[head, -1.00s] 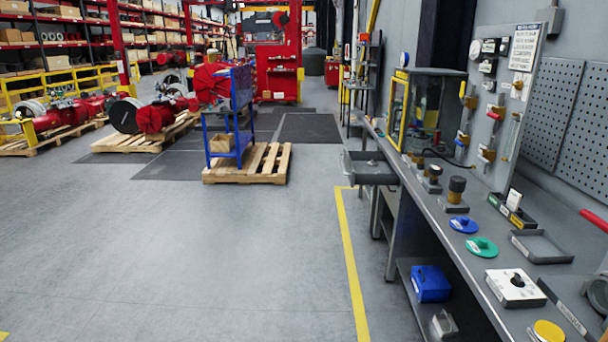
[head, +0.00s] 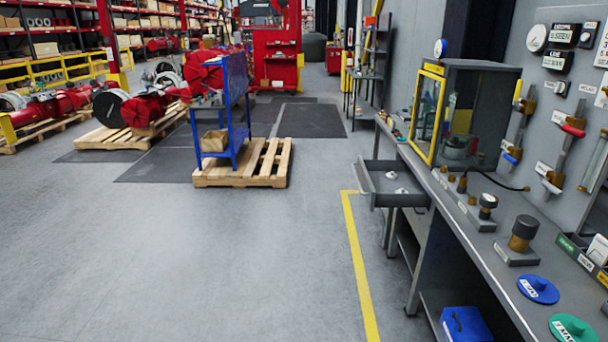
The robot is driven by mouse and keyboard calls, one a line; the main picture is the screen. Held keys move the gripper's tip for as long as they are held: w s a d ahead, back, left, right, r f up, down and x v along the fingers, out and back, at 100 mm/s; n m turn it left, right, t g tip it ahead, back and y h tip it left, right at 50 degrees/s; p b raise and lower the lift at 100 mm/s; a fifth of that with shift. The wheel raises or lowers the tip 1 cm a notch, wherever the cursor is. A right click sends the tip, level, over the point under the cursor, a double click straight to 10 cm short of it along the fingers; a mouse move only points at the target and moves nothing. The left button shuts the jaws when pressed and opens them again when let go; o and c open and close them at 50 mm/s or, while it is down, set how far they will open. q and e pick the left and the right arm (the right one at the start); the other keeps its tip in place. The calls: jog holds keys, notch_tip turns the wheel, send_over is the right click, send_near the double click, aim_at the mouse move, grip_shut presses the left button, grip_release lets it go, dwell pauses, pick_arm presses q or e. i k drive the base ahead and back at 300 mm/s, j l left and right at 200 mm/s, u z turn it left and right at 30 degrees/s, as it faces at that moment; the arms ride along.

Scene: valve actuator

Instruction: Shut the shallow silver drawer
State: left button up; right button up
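The shallow silver-grey drawer (head: 400,199) sticks out from the left side of the long workbench (head: 497,237), under its top, at the bench's far part. It is open, and a couple of small light-coloured pieces (head: 396,183) lie in it. Neither of my grippers shows in the head view.
A yellow-framed glass cabinet (head: 452,110) stands on the bench above the drawer. Knobs and a blue disc (head: 538,289) sit nearer. A blue box (head: 465,324) is on the lower shelf. The floor (head: 230,260) left of the yellow line (head: 357,265) is clear. A pallet (head: 243,165) stands beyond.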

aim_at(379, 191)
jog(key=i+j+z, duration=0.2)
jog(key=i, duration=0.2)
jog(key=i+z, duration=0.2)
jog(key=i, duration=0.25)
jog(key=i+j+z, duration=0.2)
jog(key=i, duration=0.2)
